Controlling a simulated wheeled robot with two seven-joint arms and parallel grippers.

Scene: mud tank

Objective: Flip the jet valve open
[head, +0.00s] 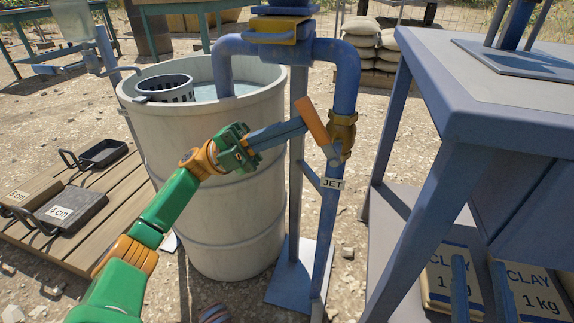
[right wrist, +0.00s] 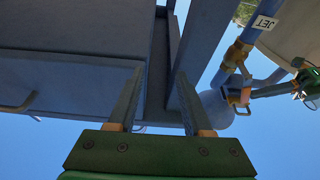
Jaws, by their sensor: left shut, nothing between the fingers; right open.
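The jet valve is a brass body (head: 341,132) on the blue pipe, above a white JET label (head: 333,184). Its orange lever (head: 317,122) slants up and to the left from the valve. My left gripper (head: 302,125) is shut and empty, its fingertips at the lever's left side; I cannot tell whether they touch. In the right wrist view the brass valve (right wrist: 237,52), the orange lever (right wrist: 238,98) and my left gripper's fingers show at the right. My right gripper (right wrist: 158,75) is open and empty, close to blue metalwork; it is out of the head view.
A large pale drum (head: 215,215) with water and a black basket (head: 165,90) stands behind my left arm. A blue-grey table (head: 480,110) stands right of the pipe, with clay bags (head: 455,285) beneath. A wooden pallet (head: 70,235) with black pans lies left.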

